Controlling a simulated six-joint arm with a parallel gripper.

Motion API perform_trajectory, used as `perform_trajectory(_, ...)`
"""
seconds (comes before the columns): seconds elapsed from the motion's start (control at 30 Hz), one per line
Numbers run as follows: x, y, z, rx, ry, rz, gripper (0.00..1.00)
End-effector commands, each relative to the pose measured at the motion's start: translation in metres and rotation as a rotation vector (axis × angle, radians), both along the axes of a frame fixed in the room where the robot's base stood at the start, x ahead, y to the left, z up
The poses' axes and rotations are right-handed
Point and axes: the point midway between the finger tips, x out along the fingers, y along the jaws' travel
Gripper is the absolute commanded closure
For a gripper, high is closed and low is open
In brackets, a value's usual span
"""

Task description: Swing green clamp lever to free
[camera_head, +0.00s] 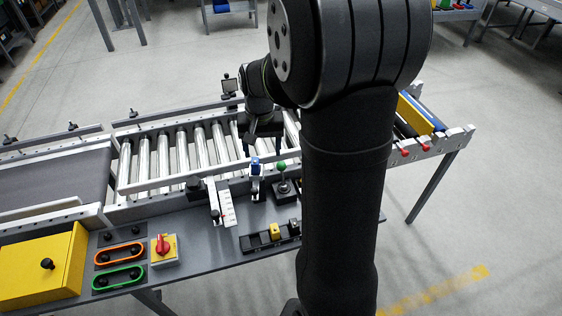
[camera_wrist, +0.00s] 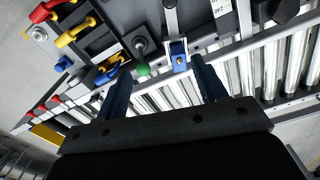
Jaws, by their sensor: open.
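A green ball knob (camera_head: 281,165) stands on a short stem in a dark square base on the grey shelf in front of the roller conveyor. It is the only green lever-like part I see; I cannot tell whether it is a clamp lever. It also shows in the wrist view (camera_wrist: 143,69), close to the left finger. My gripper (camera_head: 263,142) is over the rollers, just behind the knob. In the wrist view my gripper (camera_wrist: 158,66) has its two fingers wide apart with nothing held between them. My arm hides part of the shelf right of the knob.
A blue-topped clamp (camera_head: 255,163) stands just left of the knob. A block with a yellow switch (camera_head: 275,231) lies in front. Red levers (camera_head: 425,148) sit on the right rail.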

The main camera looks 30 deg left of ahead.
Motion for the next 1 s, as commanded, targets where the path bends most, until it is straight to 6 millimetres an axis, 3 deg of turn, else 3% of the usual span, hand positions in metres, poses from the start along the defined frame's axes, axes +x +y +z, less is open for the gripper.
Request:
perform_trajectory(0.07, 0.0, 0.0, 0.0, 0.0, 0.0, 0.0, 0.35)
perform_trajectory(0.17, 0.001, 0.0, 0.0, 0.0, 0.0, 0.005, 0.48)
perform_trajectory(0.37, 0.02, -0.001, 0.008, 0.002, 0.01, 0.153, 0.48)
perform_trajectory(0.7, 0.077, -0.011, 0.035, 0.02, 0.041, 0.661, 0.48)
perform_trajectory(1.0, 0.094, -0.016, 0.041, 0.033, 0.049, 0.838, 0.48)
